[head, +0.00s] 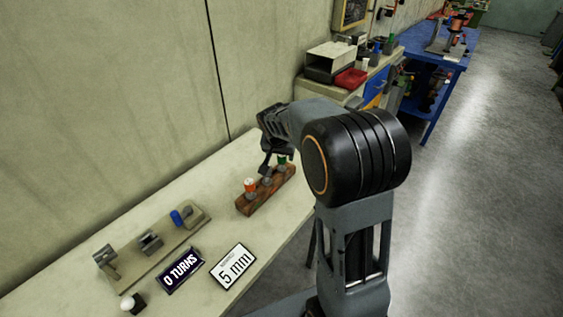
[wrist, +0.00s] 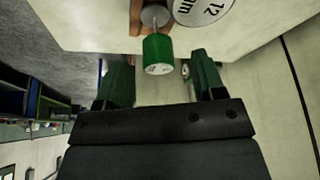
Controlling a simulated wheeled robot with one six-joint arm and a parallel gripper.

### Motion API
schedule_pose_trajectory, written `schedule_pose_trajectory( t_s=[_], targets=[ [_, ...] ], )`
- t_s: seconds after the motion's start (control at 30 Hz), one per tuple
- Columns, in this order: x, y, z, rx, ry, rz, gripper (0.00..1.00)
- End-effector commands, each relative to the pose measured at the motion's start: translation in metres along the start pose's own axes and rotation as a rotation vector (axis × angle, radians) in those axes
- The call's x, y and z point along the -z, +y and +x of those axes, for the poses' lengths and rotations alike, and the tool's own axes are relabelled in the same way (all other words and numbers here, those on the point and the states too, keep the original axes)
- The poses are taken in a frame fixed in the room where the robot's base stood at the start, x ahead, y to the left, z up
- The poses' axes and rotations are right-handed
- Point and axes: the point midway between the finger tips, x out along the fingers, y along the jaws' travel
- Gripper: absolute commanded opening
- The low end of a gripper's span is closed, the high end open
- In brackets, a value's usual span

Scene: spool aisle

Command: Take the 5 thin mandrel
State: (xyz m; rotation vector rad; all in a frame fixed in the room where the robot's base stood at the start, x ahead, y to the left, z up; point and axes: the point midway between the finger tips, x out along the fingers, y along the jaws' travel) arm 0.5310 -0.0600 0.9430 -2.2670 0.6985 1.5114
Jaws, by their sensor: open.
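A wooden block (head: 262,192) on the bench holds upright mandrels. One has an orange-red top (head: 250,186) and stands at the block's near end. One has a green top (head: 282,160) at the far end, and it also shows in the wrist view (wrist: 158,55). My gripper partly hides the block's middle.
A winding jig (head: 150,248) with a blue knob (head: 177,217) stands at the left. A "0 TURNS" sign (head: 181,271) and a "5 mm" sign (head: 232,266) lie in front of it. A wall borders the bench behind. A blue workbench (head: 440,62) stands farther back.

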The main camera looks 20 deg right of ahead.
Motion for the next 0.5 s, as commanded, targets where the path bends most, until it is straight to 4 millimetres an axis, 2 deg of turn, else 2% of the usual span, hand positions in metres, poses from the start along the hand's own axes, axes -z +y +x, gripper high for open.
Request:
schedule_pose_trajectory(
  t_s=[0.23,0.5],
  targets=[
    [-0.001,0.002,0.033,-0.002,-0.004,0.001,0.63],
    [-0.001,0.002,0.042,-0.001,-0.001,0.000,0.63]
  ],
)
